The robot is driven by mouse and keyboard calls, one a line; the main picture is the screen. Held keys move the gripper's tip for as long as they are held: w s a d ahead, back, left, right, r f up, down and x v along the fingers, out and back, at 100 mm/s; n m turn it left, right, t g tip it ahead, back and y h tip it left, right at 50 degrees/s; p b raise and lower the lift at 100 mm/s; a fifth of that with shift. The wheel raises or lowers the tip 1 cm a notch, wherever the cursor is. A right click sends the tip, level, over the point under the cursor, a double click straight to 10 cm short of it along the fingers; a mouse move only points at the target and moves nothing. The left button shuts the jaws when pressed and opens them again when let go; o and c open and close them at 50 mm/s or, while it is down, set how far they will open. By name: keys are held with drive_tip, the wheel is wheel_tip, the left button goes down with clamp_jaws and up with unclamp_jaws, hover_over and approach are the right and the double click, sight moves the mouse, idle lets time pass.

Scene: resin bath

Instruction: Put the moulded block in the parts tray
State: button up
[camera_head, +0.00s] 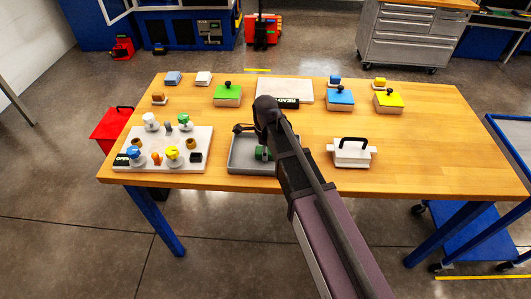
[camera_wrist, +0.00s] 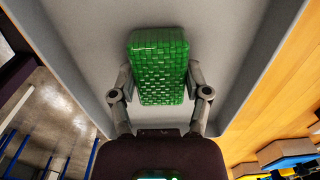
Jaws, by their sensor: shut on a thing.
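The moulded block is a glossy green block (camera_wrist: 159,65) with a raised woven pattern in the wrist view. My gripper (camera_wrist: 161,76) is shut on it, one finger against each side. The block is over the grey tray (camera_wrist: 90,60); whether it touches the tray floor I cannot tell. In the head view the grey parts tray (camera_head: 242,155) is at the front middle of the table. The green block (camera_head: 260,153) shows within its outline, partly hidden by my arm, which also hides most of my gripper.
A pale board (camera_head: 195,162) with several coloured knobs stands left of the tray. A white lidded box with a black handle (camera_head: 351,153) stands to the right. Green (camera_head: 228,96), blue (camera_head: 340,100) and yellow (camera_head: 388,102) boxes stand behind. The table's right end is clear.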

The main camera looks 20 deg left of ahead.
drive_tip(key=shift+f, duration=0.1)
drive_tip(key=o, duration=1.2)
drive_tip(key=shift+c, duration=0.2)
wheel_tip(320, 180, up, 12)
drive_tip(key=p, duration=1.2)
drive_tip(key=shift+d, duration=0.1)
idle(0.5)
drive_tip(key=s+d+n, duration=0.2)
drive_tip(key=d+n, duration=0.5)
drive_tip(key=d, duration=1.1)
drive_tip(key=s+d+n, duration=0.3)
drive_tip(key=d+n, duration=0.5)
drive_tip(key=d, duration=1)
drive_tip(key=shift+s+d, duration=0.15)
drive_tip(key=shift+s, duration=0.2)
